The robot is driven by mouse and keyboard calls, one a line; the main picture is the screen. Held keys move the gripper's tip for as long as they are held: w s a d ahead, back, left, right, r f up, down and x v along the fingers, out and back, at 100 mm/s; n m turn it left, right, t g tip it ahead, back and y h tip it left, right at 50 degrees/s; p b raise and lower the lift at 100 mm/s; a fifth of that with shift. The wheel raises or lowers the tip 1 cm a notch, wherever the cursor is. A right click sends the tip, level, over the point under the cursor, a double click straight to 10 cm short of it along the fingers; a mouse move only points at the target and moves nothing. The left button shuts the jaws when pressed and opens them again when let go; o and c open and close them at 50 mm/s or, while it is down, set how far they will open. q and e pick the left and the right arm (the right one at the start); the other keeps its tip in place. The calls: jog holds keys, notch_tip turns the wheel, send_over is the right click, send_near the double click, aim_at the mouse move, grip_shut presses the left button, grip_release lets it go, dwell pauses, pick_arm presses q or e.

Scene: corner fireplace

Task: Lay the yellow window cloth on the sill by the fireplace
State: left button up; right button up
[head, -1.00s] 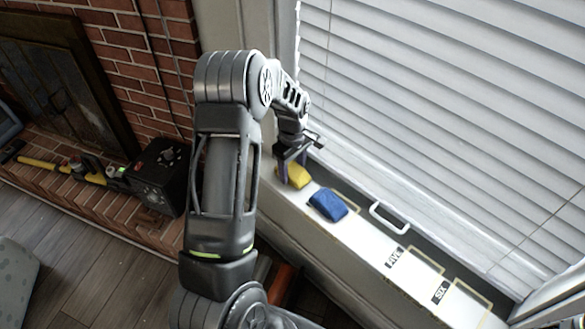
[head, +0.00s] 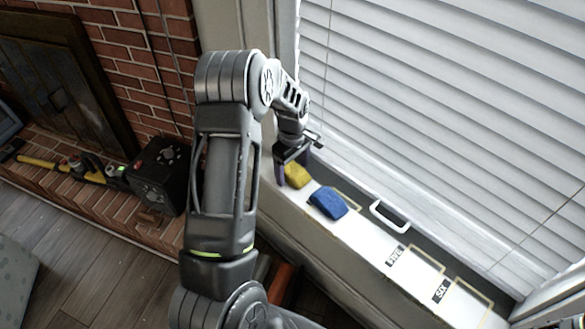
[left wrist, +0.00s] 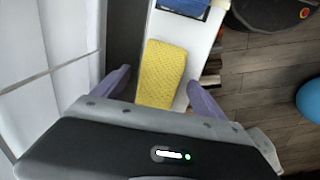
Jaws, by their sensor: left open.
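The yellow window cloth (head: 298,176) lies on the white sill (head: 368,234) by the fireplace, at the sill's far left end. It also shows in the left wrist view (left wrist: 163,72) as a textured yellow block lying flat. My left gripper (head: 292,168) is open over the cloth. In the left wrist view, one finger of the left gripper (left wrist: 157,92) is on each side of the cloth's near end, with gaps beside it. The gripper body hides the cloth's near end there. My right gripper is not in view.
A blue cloth (head: 328,202) lies close beside the yellow one. Marked places labelled FIVE (head: 396,256) and SIX (head: 441,291) are bare further along the sill. A white window handle (head: 388,218) and blinds (head: 430,110) border it. A black box (head: 160,175) stands on the brick hearth.

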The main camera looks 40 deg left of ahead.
pick_arm(q)
jog(key=shift+r, duration=0.1)
notch_tip(320, 180, up, 8)
jog(key=shift+f+b, duration=0.2)
jog(key=shift+b, duration=0.15)
dwell(0.5)
